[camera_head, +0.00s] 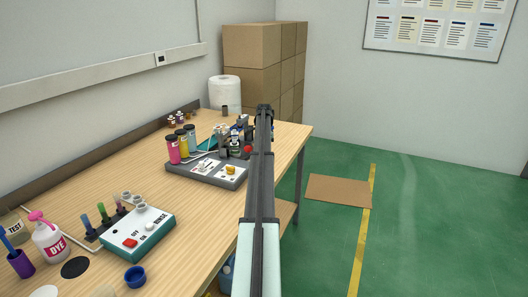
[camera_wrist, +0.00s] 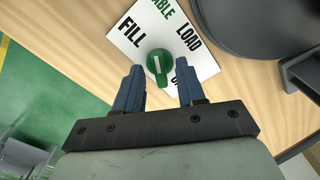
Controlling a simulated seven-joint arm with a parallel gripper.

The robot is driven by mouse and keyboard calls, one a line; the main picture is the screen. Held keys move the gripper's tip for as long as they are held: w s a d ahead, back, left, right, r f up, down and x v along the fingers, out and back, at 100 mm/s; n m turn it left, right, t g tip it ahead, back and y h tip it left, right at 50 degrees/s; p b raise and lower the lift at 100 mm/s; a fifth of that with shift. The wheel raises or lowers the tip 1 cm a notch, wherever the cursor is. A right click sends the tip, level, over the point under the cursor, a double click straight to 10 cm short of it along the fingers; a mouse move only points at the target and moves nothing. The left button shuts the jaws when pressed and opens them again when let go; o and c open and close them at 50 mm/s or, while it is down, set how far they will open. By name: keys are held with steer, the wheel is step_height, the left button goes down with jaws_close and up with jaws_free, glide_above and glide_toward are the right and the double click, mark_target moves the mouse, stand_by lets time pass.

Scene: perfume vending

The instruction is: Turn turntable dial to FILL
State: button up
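In the wrist view a round green dial (camera_wrist: 160,64) with a white pointer mark sits on a white plate (camera_wrist: 126,46). The plate reads "FILL" to the upper left of the dial, "LOAD" to the upper right, and a cut-off "...ABLE" at the top. Another label at the lower right is partly hidden. The pointer mark runs roughly up and down in the picture, not clearly onto "FILL". My gripper (camera_wrist: 160,72) is open, with one blue finger on each side of the dial's near edge; I cannot tell whether they touch it. In the head view my arm hides the dial.
In the head view a grey station (camera_head: 206,177) with pink and yellow bottles is left of my arm. A rinse box (camera_head: 137,232) and a dye bottle (camera_head: 49,238) are nearer. The table's right edge is close.

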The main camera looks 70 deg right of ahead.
steer(key=shift+f, duration=0.15)
jaws_close()
stand_by(0.4)
